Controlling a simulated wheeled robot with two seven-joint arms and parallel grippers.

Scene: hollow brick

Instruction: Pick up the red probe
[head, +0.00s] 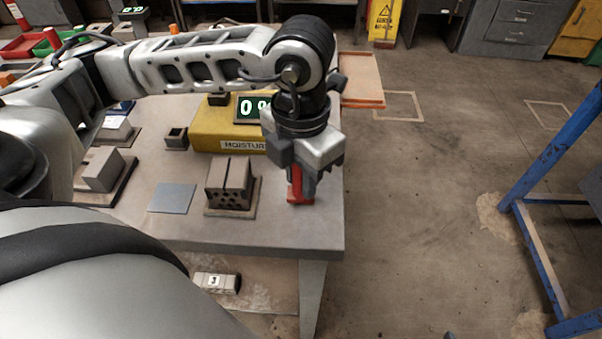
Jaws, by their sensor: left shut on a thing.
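My left gripper (302,180) reaches across the table from the left and points down near the table's right edge. It is shut on the red probe (299,193), whose red body shows between and just below the fingers. Its upper part is hidden by the gripper. I cannot tell whether the probe touches the table top. My right gripper is not in view.
A hollow brick (229,182) stands on a small board left of the probe. Behind it is a yellow moisture meter (209,129) with a lit display. A blue-grey plate (172,198) and a grey block (103,170) lie further left. Open floor lies right of the table.

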